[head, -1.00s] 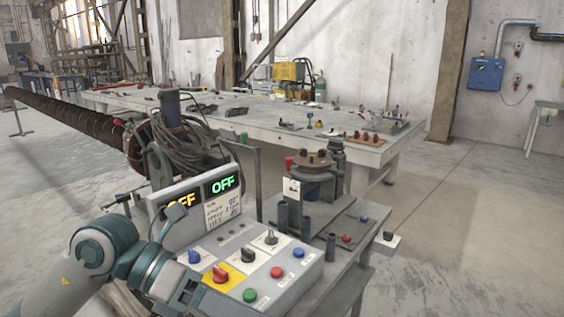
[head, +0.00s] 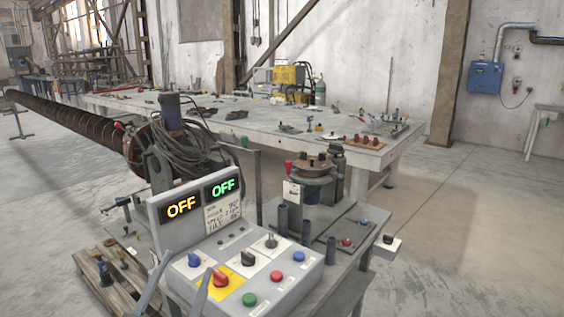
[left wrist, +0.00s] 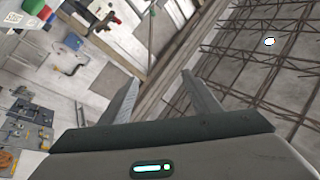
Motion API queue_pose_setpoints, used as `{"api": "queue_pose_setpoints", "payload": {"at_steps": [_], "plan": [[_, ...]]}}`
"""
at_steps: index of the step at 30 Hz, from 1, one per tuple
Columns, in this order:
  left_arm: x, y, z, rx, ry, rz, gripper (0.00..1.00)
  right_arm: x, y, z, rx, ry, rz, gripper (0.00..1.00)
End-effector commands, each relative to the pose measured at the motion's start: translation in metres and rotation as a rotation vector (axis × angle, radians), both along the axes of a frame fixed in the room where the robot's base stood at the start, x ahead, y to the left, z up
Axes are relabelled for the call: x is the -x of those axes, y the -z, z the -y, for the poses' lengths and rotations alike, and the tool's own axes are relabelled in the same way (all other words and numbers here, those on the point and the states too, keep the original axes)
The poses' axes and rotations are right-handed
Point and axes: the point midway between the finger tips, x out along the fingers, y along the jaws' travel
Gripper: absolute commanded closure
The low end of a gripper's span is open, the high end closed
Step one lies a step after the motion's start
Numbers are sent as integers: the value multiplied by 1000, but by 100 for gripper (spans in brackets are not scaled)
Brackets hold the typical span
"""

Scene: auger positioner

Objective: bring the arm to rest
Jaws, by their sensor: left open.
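My left gripper (head: 186,268) shows at the bottom edge of the head view as two slim grey fingers in front of the control box. In the left wrist view the left gripper (left wrist: 159,78) has its fingers spread apart with nothing between them. The control box (head: 270,287) carries a red knob on a yellow plate (head: 221,279), black and blue knobs, and green, red and blue buttons. Its two displays (head: 181,207) both read OFF, one in orange and one in green. The long brown auger (head: 75,121) lies at the left. My right gripper is not in view.
A long workbench (head: 385,155) with tools stands behind the box. A round fixture (head: 311,170) and dark tubes stand on the stand beside the box. A wooden pallet (head: 85,270) lies at lower left. The floor at right (head: 480,240) is clear.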

Motion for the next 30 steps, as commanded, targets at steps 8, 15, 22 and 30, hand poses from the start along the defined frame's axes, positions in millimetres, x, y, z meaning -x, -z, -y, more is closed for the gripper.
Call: {"api": "queue_pose_setpoints", "payload": {"at_steps": [8,15,22,30], "plan": [[32,169,-46,143,-182,-578,43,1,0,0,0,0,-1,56],[117,291,-57,200,-272,-1042,43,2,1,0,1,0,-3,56],[195,352,-54,217,-299,-1346,43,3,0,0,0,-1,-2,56],[258,383,-47,221,-304,-1561,43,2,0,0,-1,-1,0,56]]}}
